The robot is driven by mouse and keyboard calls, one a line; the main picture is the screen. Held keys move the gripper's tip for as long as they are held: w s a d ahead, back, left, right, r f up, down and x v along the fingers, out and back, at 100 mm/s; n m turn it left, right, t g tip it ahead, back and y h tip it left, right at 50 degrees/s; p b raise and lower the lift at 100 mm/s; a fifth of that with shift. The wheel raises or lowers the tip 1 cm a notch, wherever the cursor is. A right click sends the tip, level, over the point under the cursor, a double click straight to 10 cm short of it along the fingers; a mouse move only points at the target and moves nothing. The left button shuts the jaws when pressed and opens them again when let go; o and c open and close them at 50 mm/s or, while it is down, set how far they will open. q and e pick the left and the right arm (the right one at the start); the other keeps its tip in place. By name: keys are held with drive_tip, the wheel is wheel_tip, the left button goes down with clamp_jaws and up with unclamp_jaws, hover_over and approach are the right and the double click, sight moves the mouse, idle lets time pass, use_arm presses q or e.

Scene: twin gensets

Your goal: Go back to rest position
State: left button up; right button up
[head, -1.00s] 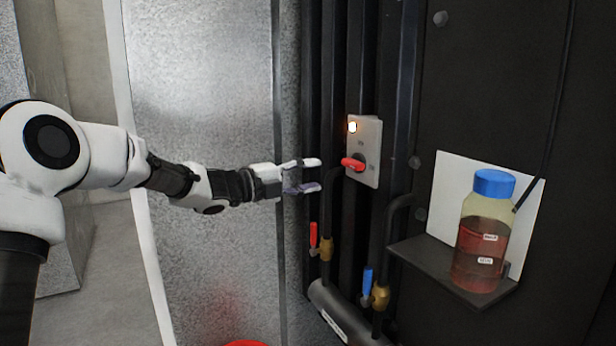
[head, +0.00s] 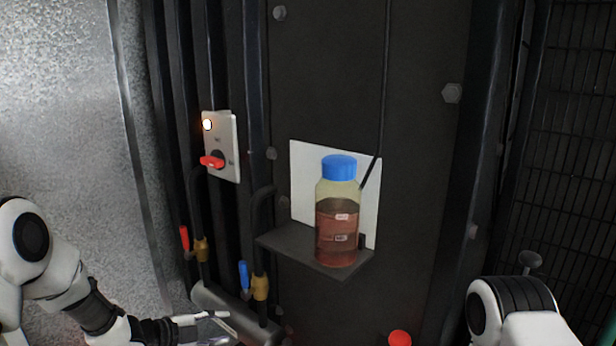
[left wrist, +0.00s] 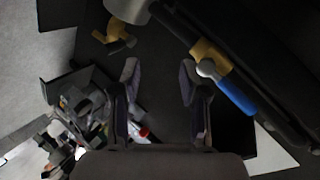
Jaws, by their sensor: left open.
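My left gripper (head: 218,328) is low at the bottom left of the head view, open and empty, below the valves and apart from them. In the left wrist view its two fingers (left wrist: 158,90) stand apart with nothing between them. My right arm shows at the bottom right of the head view; its gripper is out of the picture. The switch panel (head: 228,138) has a lit lamp (head: 207,125) and a red rotary knob (head: 211,161), which nothing touches.
A red-handled valve (head: 184,238) and a blue-handled valve (head: 244,274) sit above a horizontal pipe (head: 215,302). A blue-capped bottle (head: 337,225) of reddish liquid stands on a shelf (head: 285,245). A red cap (head: 400,338) shows at the bottom edge. A dark mesh panel (head: 575,150) is at right.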

use_arm(q)
drive_tip(key=s+d+f+n+g+y+p, duration=0.1)
drive_tip(key=s+f+n+g+y, duration=0.3)
drive_tip(key=s+f, duration=0.7)
drive_tip(key=s+f+n+g, duration=0.1)
drive_tip(key=s+f+n, duration=0.7)
drive_tip(key=s, duration=0.6)
drive_tip(key=s+a+n+g+y, duration=0.3)
drive_tip(key=s+n, duration=0.6)
drive_tip(key=s, duration=0.5)
drive_tip(key=a+y, duration=0.1)
drive_tip(key=a, duration=0.1)
drive_tip(key=shift+a+f+g+y, duration=0.35)
drive_tip(key=shift+a+g+y, duration=0.05)
drive_tip(key=shift+s, duration=0.1)
